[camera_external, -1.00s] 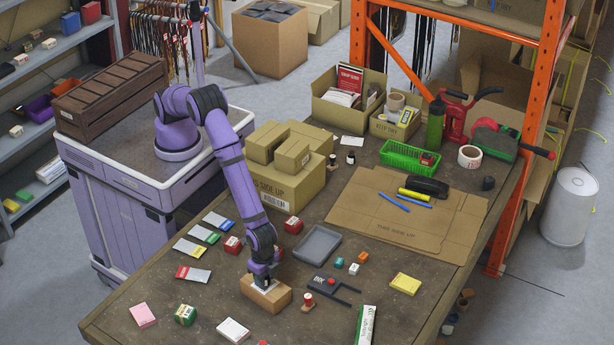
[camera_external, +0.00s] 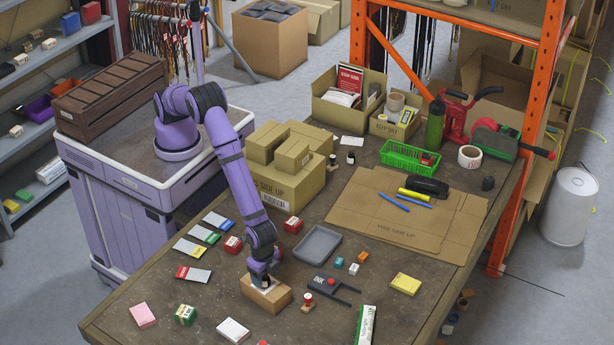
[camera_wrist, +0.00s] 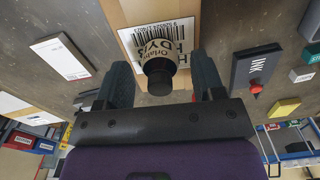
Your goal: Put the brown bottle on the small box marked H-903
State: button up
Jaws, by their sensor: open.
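The brown bottle (camera_wrist: 158,72) has a black cap and a pale label. It stands on the small cardboard box (camera_external: 272,299), whose white barcode label (camera_wrist: 160,33) shows in the wrist view. Only an H and part of the print can be read there, as the bottle covers the rest. My gripper (camera_wrist: 163,82) is open, with one dark finger on each side of the bottle and gaps between. In the external view my gripper (camera_external: 263,276) is right above the box, and the bottle is small and dark under it.
A red-topped stamp (camera_external: 307,300) and a black ink pad (camera_external: 322,283) lie right of the box. A grey tray (camera_external: 317,244) is behind it, and a white box (camera_external: 233,330) is in front. Cards and small boxes lie to the left.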

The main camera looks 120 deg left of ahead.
notch_tip(320, 180, up, 11)
jog(key=shift+f, duration=0.15)
jog(key=s+a+r+t, duration=0.1)
jog(key=s+a+r, duration=0.4)
jog(key=a+r, duration=0.3)
jog(key=s+a+r+n+t+h, duration=0.1)
jog(key=s+a+r, duration=0.35)
jog(key=r, duration=0.65)
jog(key=s+a+r, duration=0.4)
jog(key=a+r, duration=0.3)
jog(key=r, duration=0.2)
jog(key=s+a+r+t, duration=0.1)
jog(key=s+a, duration=0.3)
jog(key=s, duration=0.5)
jog(key=s+a+r+t, duration=0.1)
jog(key=s+a, duration=0.3)
jog(key=s, duration=0.6)
jog(key=s+a+r+t+y, duration=0.1)
jog(key=s+a, duration=0.3)
jog(key=s, duration=0.5)
jog(key=shift+s+r+n, duration=0.3)
jog(key=shift+r+n, duration=0.1)
jog(key=shift+r, duration=0.1)
